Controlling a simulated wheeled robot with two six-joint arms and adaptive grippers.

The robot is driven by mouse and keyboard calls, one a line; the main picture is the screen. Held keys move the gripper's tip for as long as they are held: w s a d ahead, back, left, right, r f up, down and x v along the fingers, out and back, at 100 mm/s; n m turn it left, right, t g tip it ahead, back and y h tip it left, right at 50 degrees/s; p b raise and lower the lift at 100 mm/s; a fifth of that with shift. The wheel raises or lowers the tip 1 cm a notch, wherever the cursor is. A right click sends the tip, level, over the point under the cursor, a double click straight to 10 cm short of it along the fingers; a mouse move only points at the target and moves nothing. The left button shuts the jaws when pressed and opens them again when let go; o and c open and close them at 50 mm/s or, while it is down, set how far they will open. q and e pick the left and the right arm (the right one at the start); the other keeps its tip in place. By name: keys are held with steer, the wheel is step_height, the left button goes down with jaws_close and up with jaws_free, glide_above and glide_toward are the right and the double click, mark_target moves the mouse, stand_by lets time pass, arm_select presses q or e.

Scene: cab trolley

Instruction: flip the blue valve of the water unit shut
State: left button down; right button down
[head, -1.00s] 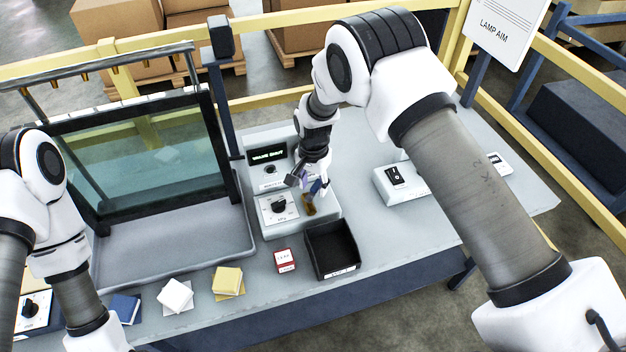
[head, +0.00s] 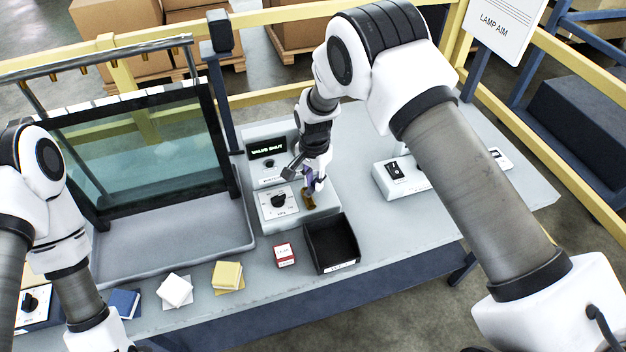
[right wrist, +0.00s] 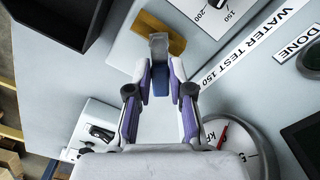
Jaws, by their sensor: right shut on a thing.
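My left gripper is out of view.
A black open bin (head: 332,264) and a red-labelled block (head: 284,254) stand in front of the unit. A glass-backed tray (head: 178,250) is on the left. A switch box (head: 394,186) stands to the right. Blue, white and yellow blocks line the front edge.

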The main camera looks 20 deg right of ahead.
steer(key=m+b, duration=0.1)
steer(key=m, duration=0.2)
steer(key=shift+s+d+f+m+b, duration=0.15)
steer(key=shift+s+d+m+b, duration=0.05)
steer(key=shift+s+m+b, duration=0.2)
steer(key=shift+s+d+m+b, duration=0.1)
steer(key=shift+s+m+b, duration=0.15)
steer(key=shift+m, duration=0.65)
steer(key=shift+s+m+b, duration=0.15)
steer(key=shift+m+b, duration=0.1)
steer(key=shift+m, duration=0.65)
steer(key=c, duration=1)
jaws_free()
steer(key=shift+c, duration=0.2)
step_height(320, 180, up, 12)
